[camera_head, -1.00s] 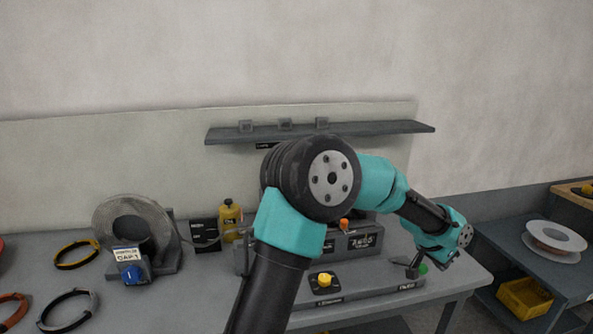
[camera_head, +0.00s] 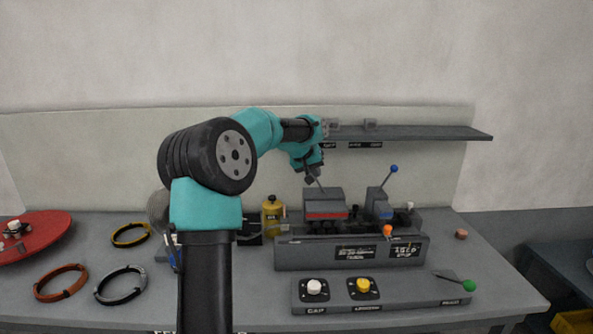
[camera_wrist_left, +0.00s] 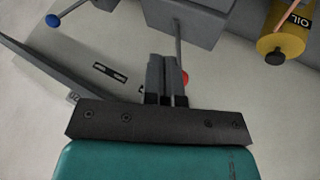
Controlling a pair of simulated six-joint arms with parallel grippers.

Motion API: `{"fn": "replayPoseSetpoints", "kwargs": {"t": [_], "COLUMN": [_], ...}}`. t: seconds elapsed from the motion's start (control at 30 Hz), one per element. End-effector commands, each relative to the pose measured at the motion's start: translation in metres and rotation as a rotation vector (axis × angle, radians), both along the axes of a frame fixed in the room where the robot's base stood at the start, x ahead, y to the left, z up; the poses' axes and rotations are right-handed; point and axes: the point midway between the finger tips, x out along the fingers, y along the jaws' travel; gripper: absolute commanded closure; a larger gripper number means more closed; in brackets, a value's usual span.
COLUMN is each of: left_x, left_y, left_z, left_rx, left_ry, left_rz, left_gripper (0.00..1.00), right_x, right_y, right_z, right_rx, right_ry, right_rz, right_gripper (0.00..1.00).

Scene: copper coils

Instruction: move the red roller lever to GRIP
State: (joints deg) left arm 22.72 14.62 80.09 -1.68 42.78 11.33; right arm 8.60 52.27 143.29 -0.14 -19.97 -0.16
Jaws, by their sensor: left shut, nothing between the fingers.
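The red roller lever shows in the wrist view as a thin rod (camera_wrist_left: 179,46) with a red ball (camera_wrist_left: 185,77) at its end, partly hidden behind my fingers. In the head view its rod (camera_head: 320,184) rises from a grey block with a red stripe (camera_head: 325,215) and leans left; my gripper hides the ball. My left gripper (camera_head: 311,178) is above the block, beside the top of the rod. In the wrist view its two fingers (camera_wrist_left: 165,62) are together, beside the rod and ball, with nothing between them. I cannot read a GRIP mark.
A blue-knobbed lever (camera_head: 393,169) stands right of the red one. A shelf (camera_head: 430,134) runs behind. A yellow oil bottle (camera_head: 272,217) stands left of the machine. In front are white (camera_head: 314,287) and yellow (camera_head: 363,286) knobs and a green-knobbed lever (camera_head: 468,286).

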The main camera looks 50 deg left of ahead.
Motion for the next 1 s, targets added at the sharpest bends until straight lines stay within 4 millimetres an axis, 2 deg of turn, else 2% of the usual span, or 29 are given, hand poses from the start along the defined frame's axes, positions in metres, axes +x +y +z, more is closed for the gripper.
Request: {"fn": "replayPoseSetpoints", "kwargs": {"t": [0.03, 0.1, 0.2, 0.3, 0.43, 0.77, 1.0], "left_x": [-0.016, -0.034, -0.055, -0.067, -0.072, -0.071, -0.059], "left_y": [0.022, 0.043, 0.066, 0.078, 0.083, 0.082, 0.084], "left_z": [0.010, 0.021, 0.034, 0.041, 0.044, 0.042, 0.028], "left_rx": [-0.006, -0.018, -0.029, -0.036, -0.041, -0.040, -0.040], "left_ry": [-0.008, -0.015, -0.024, -0.029, -0.031, -0.030, -0.029], "left_rz": [0.050, 0.106, 0.166, 0.200, 0.215, 0.213, 0.212], "left_gripper": [1.00, 1.00, 1.00, 1.00, 1.00, 1.00, 1.00], "right_x": [0.000, 0.000, 0.000, 0.000, 0.000, 0.000, 0.000], "right_y": [0.000, 0.000, 0.000, 0.000, 0.000, 0.000, 0.000], "right_z": [0.000, 0.000, 0.000, 0.000, 0.000, 0.000, 0.000], "right_rx": [0.000, 0.000, 0.000, 0.000, 0.000, 0.000, 0.000], "right_ry": [0.000, 0.000, 0.000, 0.000, 0.000, 0.000, 0.000], "right_rz": [0.000, 0.000, 0.000, 0.000, 0.000, 0.000, 0.000], "right_gripper": [0.64, 0.64, 0.64, 0.64, 0.64, 0.64, 0.64]}}
